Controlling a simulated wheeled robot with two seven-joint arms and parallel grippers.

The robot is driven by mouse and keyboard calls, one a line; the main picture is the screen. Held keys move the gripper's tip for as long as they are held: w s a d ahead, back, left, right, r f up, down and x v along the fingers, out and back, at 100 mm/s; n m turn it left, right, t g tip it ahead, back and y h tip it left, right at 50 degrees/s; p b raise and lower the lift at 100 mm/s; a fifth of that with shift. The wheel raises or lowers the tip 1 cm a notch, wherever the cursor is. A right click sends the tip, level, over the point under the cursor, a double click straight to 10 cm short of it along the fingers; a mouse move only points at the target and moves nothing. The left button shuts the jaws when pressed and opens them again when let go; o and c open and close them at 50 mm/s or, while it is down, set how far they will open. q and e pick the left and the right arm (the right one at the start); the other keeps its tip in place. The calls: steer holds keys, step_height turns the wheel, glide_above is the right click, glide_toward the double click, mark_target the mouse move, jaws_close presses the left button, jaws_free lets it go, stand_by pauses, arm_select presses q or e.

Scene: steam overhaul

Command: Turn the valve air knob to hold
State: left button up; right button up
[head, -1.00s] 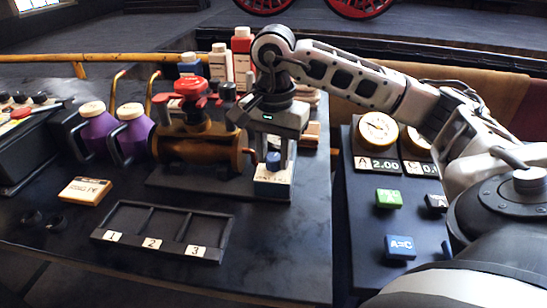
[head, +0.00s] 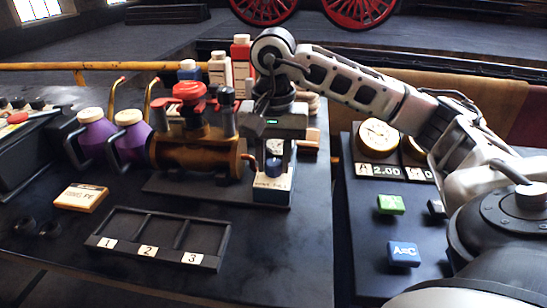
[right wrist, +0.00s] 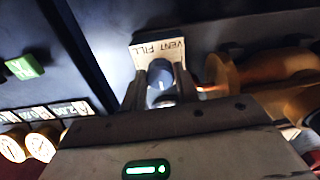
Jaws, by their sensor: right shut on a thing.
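The valve air knob is a blue round knob (head: 273,169) on top of a small box (head: 272,190) with a white label band, at the right end of the brass valve assembly. My right gripper (head: 275,163) points down over it with its fingers on either side, shut on the knob. In the right wrist view the knob (right wrist: 160,82) sits between the two fingers. The label (right wrist: 158,50) beyond it reads VENT and FILL; any hold mark is hidden or too small to read. My left gripper is not in view.
The brass cylinder (head: 195,155) with a red handwheel (head: 188,93) stands left of the knob. Two purple jugs (head: 96,138) are farther left. A numbered tray (head: 160,238) lies in front. A gauge panel (head: 370,220) with green and blue blocks stands right.

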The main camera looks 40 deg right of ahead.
mark_target(273, 163)
steer(key=o, duration=0.8)
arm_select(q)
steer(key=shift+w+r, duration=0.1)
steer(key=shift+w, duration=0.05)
arm_select(e)
steer(key=shift+o, duration=0.8)
steer(key=shift+r, duration=0.1)
arm_select(q)
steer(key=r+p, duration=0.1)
steer(key=p, duration=0.2)
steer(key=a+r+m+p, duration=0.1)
steer(key=p, duration=0.3)
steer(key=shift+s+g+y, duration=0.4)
arm_select(e)
step_height(273, 163, up, 16)
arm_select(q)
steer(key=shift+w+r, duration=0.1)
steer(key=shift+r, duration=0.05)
